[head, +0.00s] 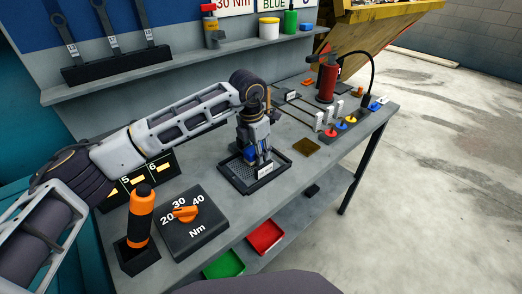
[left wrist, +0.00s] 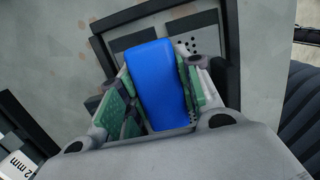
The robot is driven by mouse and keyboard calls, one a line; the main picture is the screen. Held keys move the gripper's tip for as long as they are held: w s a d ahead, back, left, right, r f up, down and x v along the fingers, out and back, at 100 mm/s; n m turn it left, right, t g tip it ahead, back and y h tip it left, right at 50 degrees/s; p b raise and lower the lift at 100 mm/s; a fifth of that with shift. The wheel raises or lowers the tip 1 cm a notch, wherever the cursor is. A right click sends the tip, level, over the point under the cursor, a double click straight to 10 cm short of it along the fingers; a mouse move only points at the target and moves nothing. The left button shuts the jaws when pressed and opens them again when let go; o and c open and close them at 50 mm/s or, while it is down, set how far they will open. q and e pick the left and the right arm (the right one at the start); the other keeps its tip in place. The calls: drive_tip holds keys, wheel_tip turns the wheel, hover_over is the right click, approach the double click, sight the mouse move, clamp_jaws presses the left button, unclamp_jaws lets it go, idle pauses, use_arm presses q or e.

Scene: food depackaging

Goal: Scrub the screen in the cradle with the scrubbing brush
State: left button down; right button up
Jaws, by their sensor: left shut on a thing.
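My left gripper (head: 256,152) reaches down over the black cradle (head: 281,171) on the workbench. It is shut on the blue scrubbing brush (head: 248,156), which shows from above as a blue block (left wrist: 158,82) between the green-padded fingers in the left wrist view. The screen lies in the cradle under the gripper and brush, mostly hidden; a small perforated patch (left wrist: 187,45) shows past the brush in the left wrist view. I cannot tell whether the bristles touch the screen. My right gripper is not in view.
A torque dial box (head: 195,232) and an orange-handled tool in a black holder (head: 140,255) stand left of the cradle. Red (head: 265,237) and green (head: 223,265) trays sit below.

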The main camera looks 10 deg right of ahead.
sight(245, 157)
use_arm(q)
drive_tip(key=shift+a, duration=0.35)
drive_tip(key=shift+s+a+f, duration=0.15)
drive_tip(key=shift+s+a, duration=0.1)
drive_tip(key=shift+a, duration=0.35)
drive_tip(key=shift+s+a+b, duration=0.55)
drive_tip(key=shift+s+a, duration=0.1)
drive_tip(key=shift+a, duration=0.1)
drive_tip(key=shift+s+a, duration=0.15)
drive_tip(key=shift+a, duration=0.1)
drive_tip(key=shift+s+a, duration=0.1)
drive_tip(key=shift+a, duration=0.05)
drive_tip(key=shift+s+a+f+b, duration=0.1)
drive_tip(key=shift+s+a+b, duration=0.2)
drive_tip(key=shift+a, duration=0.45)
drive_tip(key=shift+s+a+b, duration=0.35)
drive_tip(key=shift+s+a, duration=0.2)
drive_tip(key=shift+a, duration=0.05)
drive_tip(key=shift+r, duration=0.2)
